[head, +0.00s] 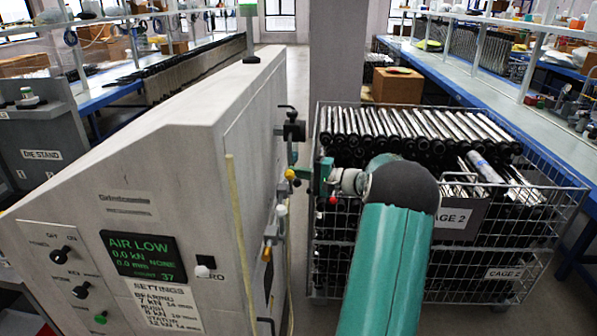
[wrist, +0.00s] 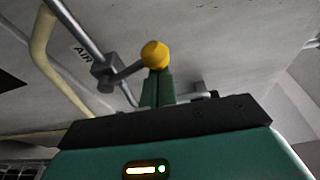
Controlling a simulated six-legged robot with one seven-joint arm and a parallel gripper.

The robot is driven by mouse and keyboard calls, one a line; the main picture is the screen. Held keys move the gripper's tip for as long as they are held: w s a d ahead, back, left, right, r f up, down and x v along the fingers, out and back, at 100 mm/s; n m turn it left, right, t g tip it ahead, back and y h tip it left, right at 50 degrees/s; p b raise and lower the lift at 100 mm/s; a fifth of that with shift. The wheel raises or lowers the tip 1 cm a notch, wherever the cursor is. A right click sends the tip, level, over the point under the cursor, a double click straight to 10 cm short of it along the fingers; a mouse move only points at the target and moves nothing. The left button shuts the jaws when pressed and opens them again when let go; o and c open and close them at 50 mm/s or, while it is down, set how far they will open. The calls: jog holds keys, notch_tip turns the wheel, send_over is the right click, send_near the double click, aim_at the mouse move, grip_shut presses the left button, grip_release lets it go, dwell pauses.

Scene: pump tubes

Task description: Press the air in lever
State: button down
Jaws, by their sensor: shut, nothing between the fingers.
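The air in lever shows in the wrist view as a grey arm on a pipe block, ending in a yellow knob (wrist: 155,54). The letters "AIR" are printed on the panel beside it. The knob also shows in the head view (head: 290,174), on the side of the grey machine. My gripper (wrist: 158,82) is shut and empty, its green fingertips right at the knob. I cannot tell if they touch it. In the head view my gripper (head: 304,173) reaches toward the machine's side from the right.
A cream hose (wrist: 45,50) and pipes run beside the lever. A wire cage (head: 450,270) full of tubes stands close behind and right of my arm. A narrow gap separates machine and cage.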

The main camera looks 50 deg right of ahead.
jog(key=s+a+f+n+t+y, duration=0.1)
jog(key=s+a+f+n+y, duration=0.2)
jog(key=n, duration=0.9)
jog(key=shift+s+a+f+t, duration=0.3)
jog(key=shift+s+a+f, duration=0.3)
jog(key=shift+a+f, duration=0.6)
jog(key=shift+d+f, duration=0.1)
jog(key=shift+f, duration=0.05)
jog(key=s+d+r, duration=0.1)
jog(key=s+d, duration=0.5)
jog(key=s, duration=0.1)
jog(key=shift+d, duration=0.15)
